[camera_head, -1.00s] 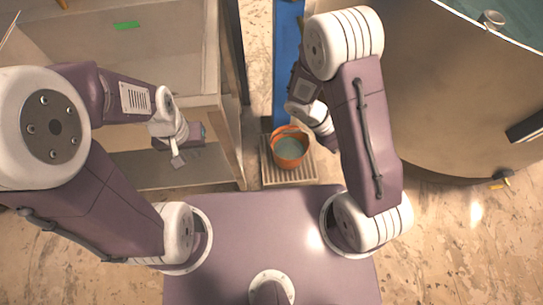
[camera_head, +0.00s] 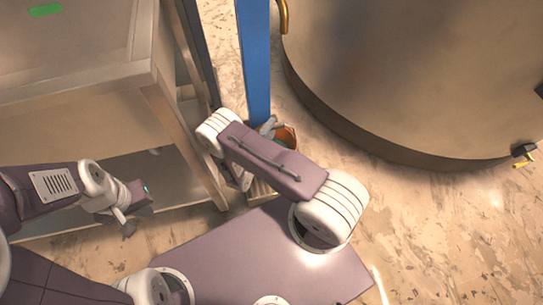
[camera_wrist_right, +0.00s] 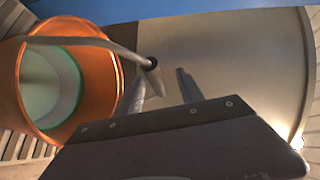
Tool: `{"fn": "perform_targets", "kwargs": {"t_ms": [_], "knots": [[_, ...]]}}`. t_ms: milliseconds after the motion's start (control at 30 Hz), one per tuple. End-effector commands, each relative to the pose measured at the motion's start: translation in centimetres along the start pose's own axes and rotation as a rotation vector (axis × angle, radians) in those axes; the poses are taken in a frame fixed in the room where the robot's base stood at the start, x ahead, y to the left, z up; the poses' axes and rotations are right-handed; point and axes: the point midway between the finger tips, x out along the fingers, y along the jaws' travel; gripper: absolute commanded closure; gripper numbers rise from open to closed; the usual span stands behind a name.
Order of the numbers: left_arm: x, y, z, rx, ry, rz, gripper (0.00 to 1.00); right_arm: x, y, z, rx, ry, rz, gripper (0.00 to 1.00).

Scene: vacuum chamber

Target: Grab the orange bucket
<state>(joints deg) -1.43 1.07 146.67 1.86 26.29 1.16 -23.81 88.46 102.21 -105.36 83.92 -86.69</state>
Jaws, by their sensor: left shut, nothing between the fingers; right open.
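In the right wrist view the bucket (camera_wrist_right: 100,84) fills the left side, with a pale greenish inside. A grey curved bar, which looks like its handle, crosses its rim and ends close to my right fingers. My right gripper (camera_wrist_right: 163,88) is open beside the bucket; I cannot tell whether it touches the bar. My left gripper (camera_head: 130,222) is shut and empty, at lower left, away from the bucket.
A metal table (camera_head: 95,85) with a lower shelf stands at left, its leg close to my right arm. The blue post (camera_head: 254,60) rises behind the bucket. A large round metal chamber (camera_head: 400,80) fills the upper right. Speckled floor at lower right is clear.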

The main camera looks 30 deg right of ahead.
Motion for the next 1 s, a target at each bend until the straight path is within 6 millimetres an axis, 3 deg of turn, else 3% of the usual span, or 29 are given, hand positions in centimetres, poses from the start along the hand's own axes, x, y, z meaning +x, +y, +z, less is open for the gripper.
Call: {"fn": "perform_targets", "kwargs": {"t_ms": [167,300,400,667,700,867,1000], "knots": [[0.6,0.0,0.1,0.000,0.000,0.000,1.00,0.9,0.3,-0.1,0.001,0.002,0.001,0.55],[2.6,-0.1,0.3,0.000,-0.001,0.000,1.00,3.5,1.2,-0.4,0.005,0.006,0.000,0.55],[2.9,-0.1,0.3,0.000,-0.001,0.000,1.00,4.9,0.9,-0.3,0.004,0.004,0.000,0.55],[2.8,-0.1,0.3,0.000,0.000,0.000,1.00,5.5,0.6,-0.3,0.002,0.000,0.000,0.55],[2.8,-0.1,0.3,0.000,0.000,0.000,1.00,5.5,0.6,-0.3,0.002,0.000,0.000,0.58],[2.8,-0.1,0.3,0.000,0.000,0.000,1.00,5.5,0.6,-0.3,0.002,0.000,0.001,1.00],[2.8,-0.1,0.3,0.000,0.000,0.000,1.00,5.5,0.6,-0.3,0.002,0.000,0.001,1.00]]}}
